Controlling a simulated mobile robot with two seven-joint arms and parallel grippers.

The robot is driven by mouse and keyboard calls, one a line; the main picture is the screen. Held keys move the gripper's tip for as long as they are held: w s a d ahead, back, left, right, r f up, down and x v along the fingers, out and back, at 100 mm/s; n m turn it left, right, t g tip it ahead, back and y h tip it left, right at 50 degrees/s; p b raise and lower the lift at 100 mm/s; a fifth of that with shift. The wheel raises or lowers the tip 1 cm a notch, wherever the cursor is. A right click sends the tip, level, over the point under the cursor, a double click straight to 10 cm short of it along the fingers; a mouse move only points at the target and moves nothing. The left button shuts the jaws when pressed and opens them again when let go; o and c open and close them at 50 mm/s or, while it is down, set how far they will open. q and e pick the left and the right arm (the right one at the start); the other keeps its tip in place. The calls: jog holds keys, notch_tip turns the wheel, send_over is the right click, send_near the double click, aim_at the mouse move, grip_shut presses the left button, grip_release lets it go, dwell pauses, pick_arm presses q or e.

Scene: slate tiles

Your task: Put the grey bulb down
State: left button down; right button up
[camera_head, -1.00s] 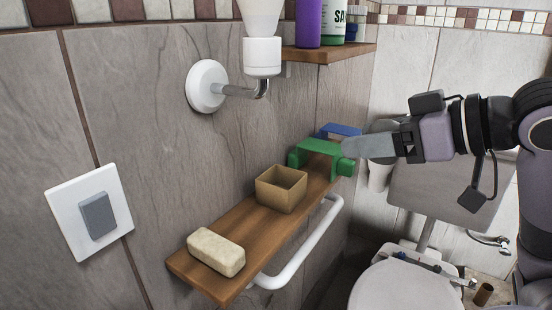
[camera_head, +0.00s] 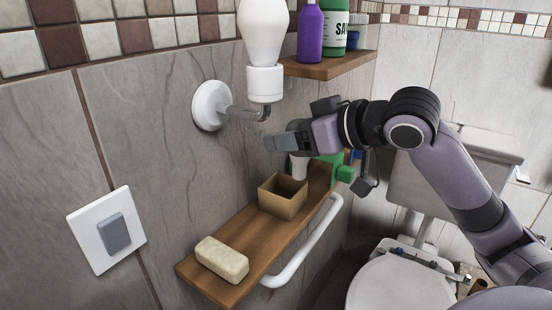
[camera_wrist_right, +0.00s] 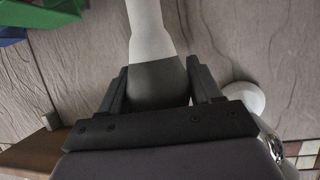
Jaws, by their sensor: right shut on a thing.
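My right gripper (camera_head: 288,143) is shut on the grey bulb, above the shelf and just above and behind the open cardboard box (camera_head: 283,207). In the right wrist view the grey bulb (camera_wrist_right: 157,80) sits between the two fingers, its dark rounded part at the jaws and its pale narrow end pointing away. In the head view only its pale end (camera_head: 299,168) shows, hanging below the gripper; the rest is hidden by the fingers. The bulb is clear of the shelf (camera_head: 252,240). My left gripper is not in view.
A white bulb (camera_head: 262,35) stands in the wall lamp (camera_head: 264,82), close to my right gripper. A soap bar (camera_head: 222,260) lies at the shelf's near end. A green object (camera_head: 343,172) is behind the box. A white rail (camera_head: 305,250) runs along the shelf.

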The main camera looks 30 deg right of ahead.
jog(key=shift+w+a+f+b, duration=0.2)
jog(key=shift+w+f, duration=0.2)
jog(key=shift+f, duration=0.7)
jog(key=shift+w+a+f+b, duration=0.15)
jog(key=shift+w+f, duration=0.3)
jog(key=shift+f, duration=0.65)
jog(key=shift+w+a+f+b, duration=0.15)
jog(key=shift+w+f, duration=0.25)
jog(key=shift+f, duration=0.7)
jog(key=shift+w+a+f, duration=0.15)
jog(key=shift+w+f, duration=0.05)
jog(key=shift+f, duration=0.15)
jog(key=o, duration=0.9)
